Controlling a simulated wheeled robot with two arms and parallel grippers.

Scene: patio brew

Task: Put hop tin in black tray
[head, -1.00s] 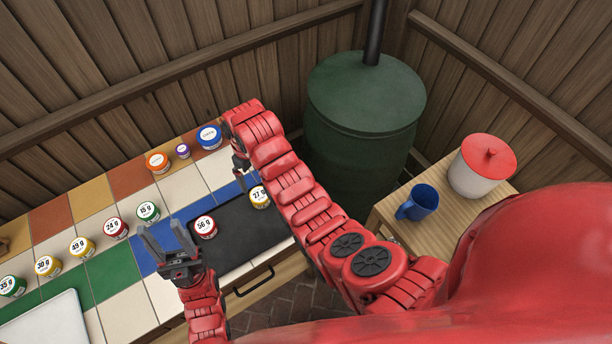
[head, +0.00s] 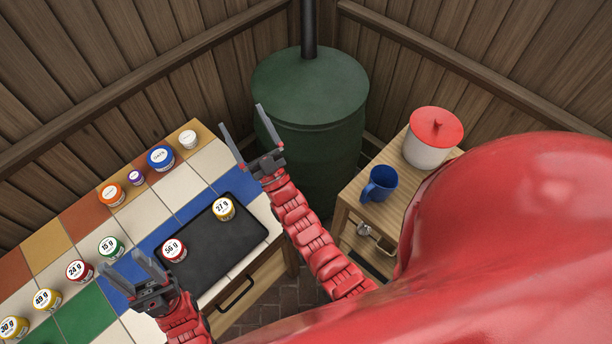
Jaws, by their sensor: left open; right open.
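The black tray (head: 212,258) lies on the tiled counter. A red tin marked 56 g (head: 174,250) stands at its left end, and a yellow tin marked 27 g (head: 223,209) stands near its far right end. On the tiles left of the tray stand a green tin marked 15 g (head: 111,247), a red tin marked 24 g (head: 79,271), and yellow tins marked 49 g (head: 46,300) and 30 g (head: 13,328). My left gripper (head: 122,262) is open and empty left of the tray. My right gripper (head: 243,118) is open and empty, raised beyond the tray.
Orange (head: 111,195), purple (head: 135,177), blue (head: 160,158) and white (head: 188,139) containers line the back of the counter. A green barrel (head: 310,100) stands behind. A side table at right holds a blue mug (head: 380,183) and a red-lidded pot (head: 432,140).

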